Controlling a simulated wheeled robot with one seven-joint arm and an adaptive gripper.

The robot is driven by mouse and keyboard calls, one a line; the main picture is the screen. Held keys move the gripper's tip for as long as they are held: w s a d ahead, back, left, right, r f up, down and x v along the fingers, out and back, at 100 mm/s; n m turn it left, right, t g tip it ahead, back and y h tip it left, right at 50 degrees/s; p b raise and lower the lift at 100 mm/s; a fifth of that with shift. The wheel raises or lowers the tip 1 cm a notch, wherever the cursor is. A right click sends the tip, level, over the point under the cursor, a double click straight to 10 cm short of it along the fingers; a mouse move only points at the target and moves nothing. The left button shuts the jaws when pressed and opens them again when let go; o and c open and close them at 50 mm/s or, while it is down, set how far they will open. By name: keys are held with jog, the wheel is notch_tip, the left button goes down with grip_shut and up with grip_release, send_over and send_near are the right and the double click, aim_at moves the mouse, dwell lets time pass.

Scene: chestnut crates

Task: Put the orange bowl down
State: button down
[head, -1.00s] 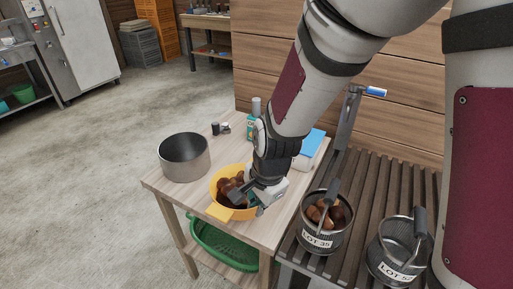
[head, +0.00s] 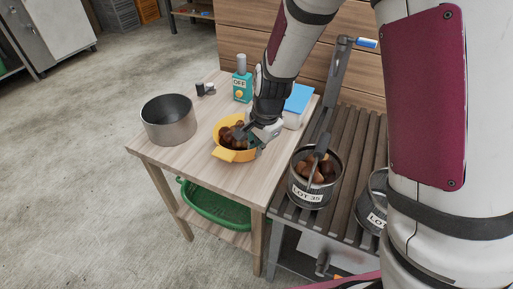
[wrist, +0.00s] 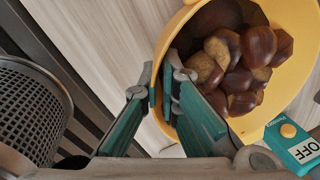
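The orange bowl (head: 221,147), yellow-orange with a tab at its front, holds several brown chestnuts (head: 232,132). It is at the wooden table (head: 190,157), low over or on the top; contact underneath is hidden. My gripper (head: 259,138) comes down at the bowl's right side. In the wrist view, my gripper (wrist: 160,98) has one finger outside and one inside the bowl's wall (wrist: 166,45), closed on the rim. The bowl looks about level.
A steel pot (head: 170,127) stands left of the bowl. Behind are a teal OFF box (head: 242,88), small dark items (head: 205,90) and a blue-topped white box (head: 297,106). The LOT 35 basket (head: 318,182) of chestnuts is on the slatted bench right. Table front is clear.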

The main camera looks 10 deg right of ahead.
jog(key=c, duration=2.2)
grip_release()
jog(key=shift+f, duration=0.1)
jog(key=o, duration=0.4)
